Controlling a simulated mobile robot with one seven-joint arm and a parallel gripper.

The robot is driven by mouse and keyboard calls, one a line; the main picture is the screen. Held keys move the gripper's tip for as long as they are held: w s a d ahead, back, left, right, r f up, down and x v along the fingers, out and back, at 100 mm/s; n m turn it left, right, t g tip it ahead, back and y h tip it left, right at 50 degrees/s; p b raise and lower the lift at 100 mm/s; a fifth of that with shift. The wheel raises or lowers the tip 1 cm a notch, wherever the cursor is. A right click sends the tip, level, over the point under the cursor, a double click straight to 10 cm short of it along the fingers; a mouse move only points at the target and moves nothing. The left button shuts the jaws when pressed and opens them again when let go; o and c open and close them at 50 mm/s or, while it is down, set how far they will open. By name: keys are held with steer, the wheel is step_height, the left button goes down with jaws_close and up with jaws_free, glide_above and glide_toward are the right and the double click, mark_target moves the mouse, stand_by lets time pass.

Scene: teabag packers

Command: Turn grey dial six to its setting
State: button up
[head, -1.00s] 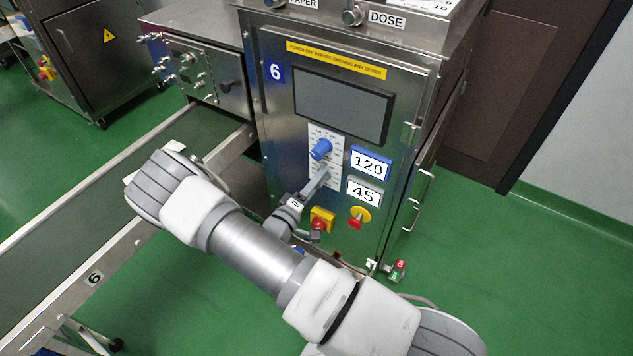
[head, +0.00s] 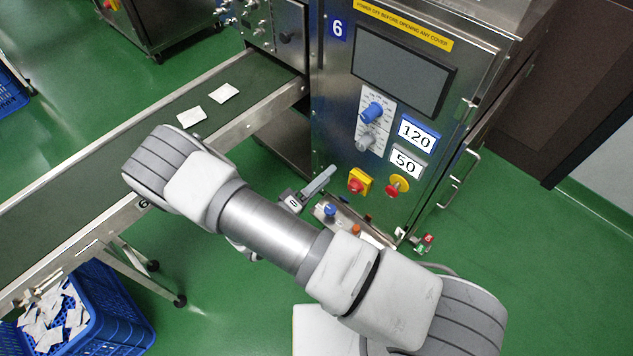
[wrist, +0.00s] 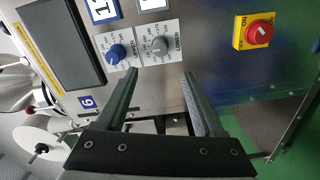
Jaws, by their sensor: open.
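On machine six, the grey dial (head: 366,140) sits on a white scale plate just below the blue dial (head: 373,112). The grey dial also shows in the wrist view (wrist: 160,46), ahead of the gap between my fingers, with the blue dial (wrist: 116,52) to its left. In the head view my gripper (head: 326,176) is low and left of the dial. The exact pointer setting is too small to read.
A dark screen (head: 403,80) is above. A conveyor (head: 150,140) carrying two white packets runs left; a blue crate (head: 110,310) stands below it.

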steer(key=v, duration=0.2)
steer(key=shift+s+a, duration=0.2)
steer(key=shift+a, duration=0.05)
stand_by(0.4)
steer(key=s+d+r+m+g+y, duration=0.2)
steer(key=s+d+r+g, duration=0.15)
steer(key=r, duration=0.45)
steer(key=s+d+r+m+g+y, duration=0.25)
steer(key=d+r+g, duration=0.25)
steer(key=r, duration=0.4)
steer(key=s+d+r+m+g+y, duration=0.25)
steer(key=d+r+g, duration=0.2)
steer(key=r, duration=0.35)
steer(key=s+r+n+t+y, duration=0.1)
steer(key=s+r+t+y, duration=0.5)
steer(key=r, duration=0.5)
step_height(320, 180, up, 17)
steer(key=p, duration=1.7)
steer(key=shift+a, duration=0.3)
